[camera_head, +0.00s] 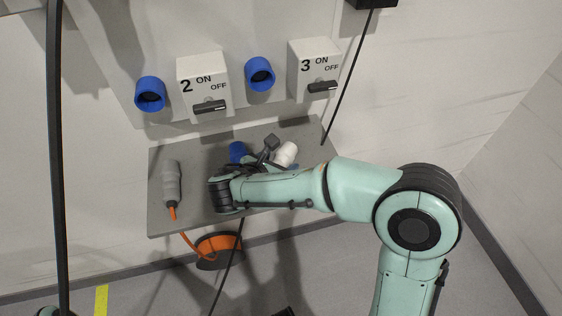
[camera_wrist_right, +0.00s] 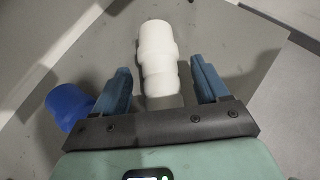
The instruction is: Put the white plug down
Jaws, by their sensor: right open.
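The white plug (camera_head: 287,153) is at the grey shelf, near its back right part. In the right wrist view the white plug (camera_wrist_right: 158,50) lies between the two blue fingers, with a gap on each side. It appears to rest on the shelf surface, but its lower end is partly hidden by the gripper. My right gripper (camera_wrist_right: 160,68) is open around it and holds nothing. In the head view my right arm and wrist hide much of this gripper (camera_head: 268,150). My left gripper is not in view.
The grey shelf (camera_head: 158,213) also holds a grey plug (camera_head: 171,182) with an orange cable at left, and a blue part (camera_head: 237,151) beside my gripper. Switch boxes marked 2 (camera_head: 203,85) and 3 (camera_head: 313,68) and blue sockets (camera_head: 150,95) are on the wall behind.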

